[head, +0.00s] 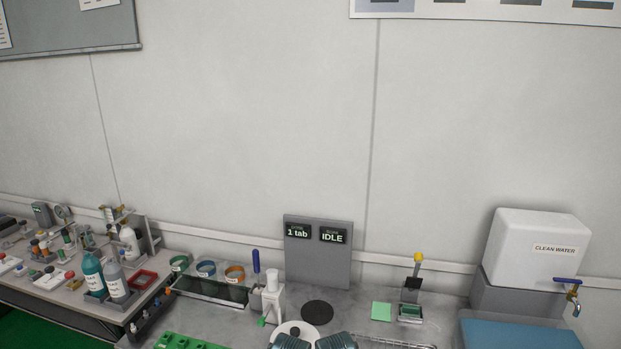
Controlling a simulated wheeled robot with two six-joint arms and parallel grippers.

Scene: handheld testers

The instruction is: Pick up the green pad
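A light green square pad (381,311) lies flat on the grey bench, right of centre in the head view. A small metal-framed holder with a dark green top (410,313) stands just to its right. A black round disc (317,312) lies to its left, with clear bench between them. Neither of my grippers can be made out, and nothing touches the pad.
A grey panel (318,270) reading "1 tab" and "IDLE" stands behind. A yellow-topped post (417,270) rises behind the holder. A white water tank (535,250) and blue mat (518,334) are at right. Bottles (93,273) and a green block (185,341) are at left.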

